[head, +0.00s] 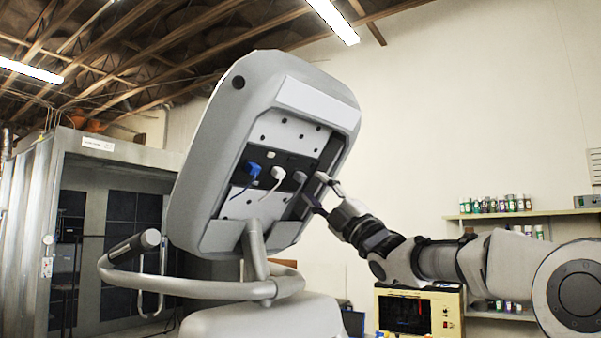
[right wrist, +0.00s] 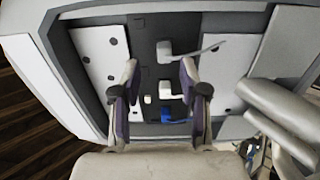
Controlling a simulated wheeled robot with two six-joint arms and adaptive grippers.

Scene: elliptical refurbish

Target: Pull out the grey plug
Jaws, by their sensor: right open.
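The grey plug (head: 299,178) sits in the dark port strip on the back of the tilted console (head: 203,160), at the right of the row. In the right wrist view it (right wrist: 165,50) shows with its cable running to the right. My right gripper (head: 314,190) is open at the right side of the panel, close to the grey plug. In the right wrist view the fingertips (right wrist: 159,66) are spread, with the grey plug just beyond and between them; nothing is held. My left gripper is not in view.
A white plug (head: 277,173) and a blue plug (head: 254,169) sit left of the grey one, cables hanging. A curved handle rail (head: 200,288) runs below the console. Shelves with bottles (head: 495,206) and a yellow-framed device (head: 418,312) stand behind my right arm.

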